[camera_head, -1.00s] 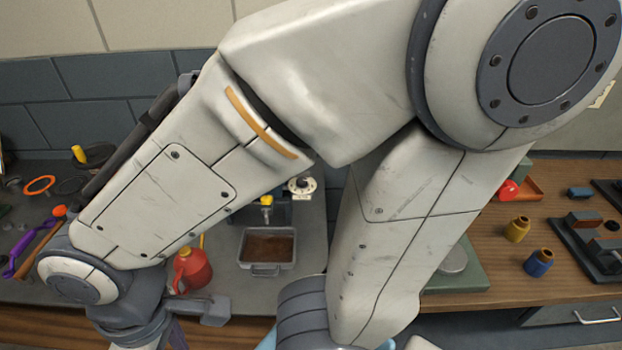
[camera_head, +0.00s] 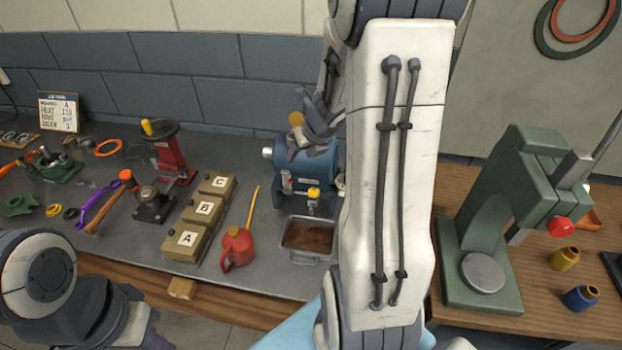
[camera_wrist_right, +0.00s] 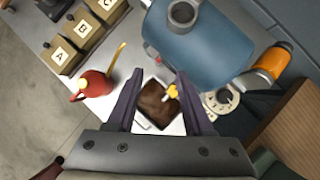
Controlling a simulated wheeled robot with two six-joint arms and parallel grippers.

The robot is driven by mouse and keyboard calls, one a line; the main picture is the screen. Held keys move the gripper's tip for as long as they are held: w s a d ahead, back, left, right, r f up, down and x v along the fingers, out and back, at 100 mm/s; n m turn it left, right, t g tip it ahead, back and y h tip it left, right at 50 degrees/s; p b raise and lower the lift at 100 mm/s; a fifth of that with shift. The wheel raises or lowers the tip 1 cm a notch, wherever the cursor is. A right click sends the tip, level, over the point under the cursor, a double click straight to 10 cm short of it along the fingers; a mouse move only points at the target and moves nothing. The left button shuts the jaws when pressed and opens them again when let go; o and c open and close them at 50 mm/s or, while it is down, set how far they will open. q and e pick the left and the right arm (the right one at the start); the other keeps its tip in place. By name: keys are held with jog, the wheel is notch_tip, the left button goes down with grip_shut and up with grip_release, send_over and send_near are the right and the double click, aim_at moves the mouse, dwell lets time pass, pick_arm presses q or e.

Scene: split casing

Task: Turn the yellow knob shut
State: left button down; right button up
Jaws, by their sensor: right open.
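The yellow knob (camera_head: 314,193) sits on a small tap at the front of the blue casing (camera_head: 311,163), above a tray of brown matter (camera_head: 290,251). The wrist view also shows the yellow knob (camera_wrist_right: 172,91), seen between the fingers and nearer the right one. My right gripper (camera_head: 314,122) is above the casing, apart from the knob, with open, empty fingers that also show in the wrist view (camera_wrist_right: 157,80). The knob's exact turn angle is too small to tell. My left arm shows at the lower left; its gripper cannot be made out.
A red oil can (camera_head: 237,248) with a long yellow spout stands left of the tray. Boxes A, B and C (camera_head: 202,211) stand further left. A dial (camera_wrist_right: 220,100) is right of the tap. A green press (camera_head: 468,215) stands on the wooden bench.

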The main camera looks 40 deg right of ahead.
aim_at(314, 191)
jog(key=s+d+f+n+g+y, duration=0.1)
jog(key=s+d+f+n+g, duration=0.1)
jog(key=s+d+f+n, duration=0.3)
jog(key=shift+m, duration=0.3)
jog(key=b+x, duration=0.1)
jog(key=x, duration=0.1)
jog(key=a+x, duration=0.1)
jog(key=x, duration=0.2)
jog(key=b+x, duration=0.1)
jog(key=x, duration=0.2)
jog(key=shift+s+a+b, duration=0.1)
jog(key=shift+a+b, duration=0.2)
jog(key=shift+a, duration=0.1)
grip_shut()
